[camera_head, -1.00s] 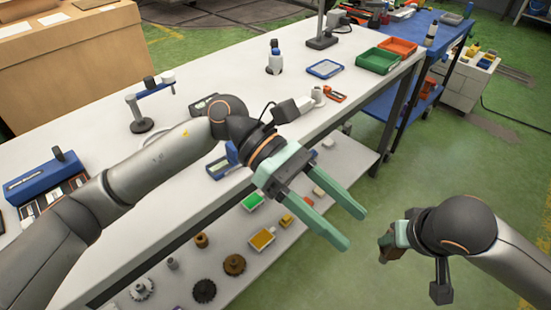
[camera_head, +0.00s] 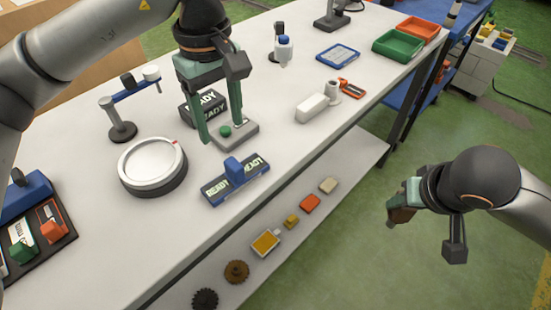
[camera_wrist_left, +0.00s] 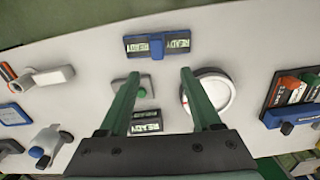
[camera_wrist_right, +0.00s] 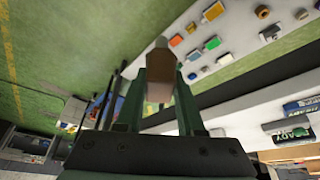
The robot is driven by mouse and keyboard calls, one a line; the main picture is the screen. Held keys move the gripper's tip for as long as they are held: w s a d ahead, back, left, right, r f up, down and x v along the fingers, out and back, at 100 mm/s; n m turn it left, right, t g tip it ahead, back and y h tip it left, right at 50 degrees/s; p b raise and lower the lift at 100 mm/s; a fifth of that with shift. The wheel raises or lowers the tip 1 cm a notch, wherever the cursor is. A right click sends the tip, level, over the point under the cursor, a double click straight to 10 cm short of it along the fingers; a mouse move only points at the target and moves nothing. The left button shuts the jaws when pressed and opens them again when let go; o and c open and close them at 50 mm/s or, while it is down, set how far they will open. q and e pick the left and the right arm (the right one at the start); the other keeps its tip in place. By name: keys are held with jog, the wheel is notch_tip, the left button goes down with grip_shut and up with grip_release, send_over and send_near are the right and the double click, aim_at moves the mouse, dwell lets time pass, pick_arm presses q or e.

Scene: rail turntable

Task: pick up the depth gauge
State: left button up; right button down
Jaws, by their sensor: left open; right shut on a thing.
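I cannot tell for sure which object is the depth gauge. My left gripper (camera_head: 220,132) is open above the table, pointing down with its fingers apart over a grey plate with a green knob (camera_head: 244,133). In the left wrist view, the green knob (camera_wrist_left: 142,92) appears between the open fingers (camera_wrist_left: 160,76); contact cannot be judged. My right gripper (camera_head: 398,206) is off the table's right side, over the floor. It is shut on a brown block-like piece (camera_wrist_right: 160,84) with a pale tip.
A round white turntable (camera_head: 150,162), a blue-handled READY block (camera_head: 236,180) and a dark READY box (camera_head: 203,106) stand near the left gripper. A stand with a blue arm (camera_head: 122,130) is to its left.

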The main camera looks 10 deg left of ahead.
pick_arm(q)
send_over(233, 163)
jog(key=f, duration=0.5)
jog(key=shift+s+a+f, duration=0.1)
jog(key=shift+a+f, duration=0.15)
jog(key=shift+a, duration=0.1)
jog(key=shift+d+f, duration=0.2)
jog(key=shift+f, duration=1.3)
jog(key=shift+d+f, duration=0.2)
jog(key=shift+f, duration=1.25)
jog(key=shift+c, duration=0.2)
grip_shut()
